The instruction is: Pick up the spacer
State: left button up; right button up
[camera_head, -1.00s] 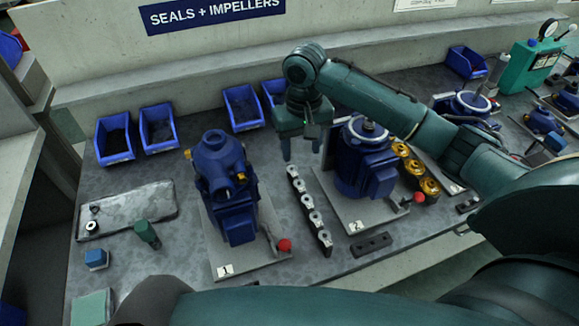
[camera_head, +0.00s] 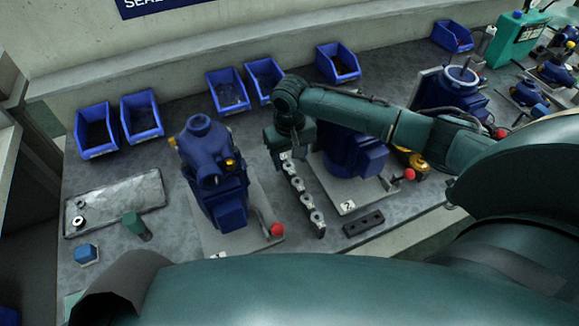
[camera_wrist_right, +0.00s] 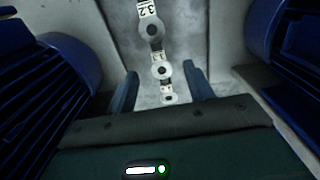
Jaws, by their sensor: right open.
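The spacers are grey rings on a narrow dark rack (camera_head: 321,232) between two blue pumps. Their tags show in the right wrist view, where one nearer ring (camera_wrist_right: 151,30) has a tag reading 3.2. A middle ring (camera_wrist_right: 161,70) and a farther ring (camera_wrist_right: 169,98) line up behind it. My right gripper (camera_head: 283,163) is over the far end of the rack, pointing down. Its fingers (camera_wrist_right: 160,88) are open on either side of the row, with nothing gripped. The far end of the rack is hidden by the gripper. My left gripper is not in view.
Blue pump 1 (camera_head: 213,165) stands close left of the rack, and another blue pump (camera_head: 355,153) close right. Red knobs (camera_head: 277,230) stick out at the plates' front. Blue bins (camera_head: 228,92) line the back. A grey tray (camera_head: 145,192) lies left.

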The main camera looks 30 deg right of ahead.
jog(key=shift+f, duration=0.65)
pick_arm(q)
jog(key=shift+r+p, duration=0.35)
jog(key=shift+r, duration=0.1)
pick_arm(e)
jog(key=shift+f, duration=0.2)
jog(key=shift+c, duration=0.2)
jog(key=c, duration=1)
